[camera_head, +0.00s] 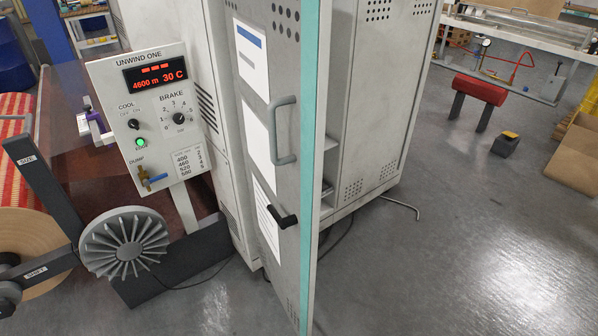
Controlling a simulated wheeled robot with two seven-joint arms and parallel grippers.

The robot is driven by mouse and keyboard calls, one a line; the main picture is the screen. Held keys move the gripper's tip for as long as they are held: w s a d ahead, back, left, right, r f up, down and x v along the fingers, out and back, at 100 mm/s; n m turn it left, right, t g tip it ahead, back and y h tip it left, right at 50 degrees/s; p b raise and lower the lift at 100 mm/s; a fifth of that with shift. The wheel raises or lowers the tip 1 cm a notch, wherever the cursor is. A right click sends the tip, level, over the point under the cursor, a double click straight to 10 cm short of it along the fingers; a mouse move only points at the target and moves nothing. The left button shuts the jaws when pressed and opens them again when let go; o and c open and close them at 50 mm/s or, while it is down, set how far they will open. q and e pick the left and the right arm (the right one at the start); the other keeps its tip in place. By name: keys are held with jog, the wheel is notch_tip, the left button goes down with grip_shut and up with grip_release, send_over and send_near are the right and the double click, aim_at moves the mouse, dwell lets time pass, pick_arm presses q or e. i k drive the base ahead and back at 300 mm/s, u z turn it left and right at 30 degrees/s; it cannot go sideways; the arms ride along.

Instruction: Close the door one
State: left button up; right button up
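The cabinet door (286,205) is a tall grey metal panel with a teal edge, standing ajar and swung out towards me. It has a grey bar handle (284,130) and, lower down, a black lever handle (284,217). White paper sheets are fixed to its face. The cabinet (364,100) is light grey with perforated panels. A narrow strip of its inside, with a shelf, shows just right of the door's edge. Which door the task calls one is not marked on it. Neither of my grippers is in view.
Left of the door stands the UNWIND ONE control panel (152,120), above a grey slotted wheel (125,247) and a striped roll (20,215). The floor (450,250) to the right is clear. A red stool-like object (480,90) and a cardboard box (578,155) are farther back.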

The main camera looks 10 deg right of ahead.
aim_at(279, 50)
jog(key=i, duration=0.4)
jog(key=z, duration=1.9)
jog(key=k, duration=0.75)
jog(key=u, duration=1.65)
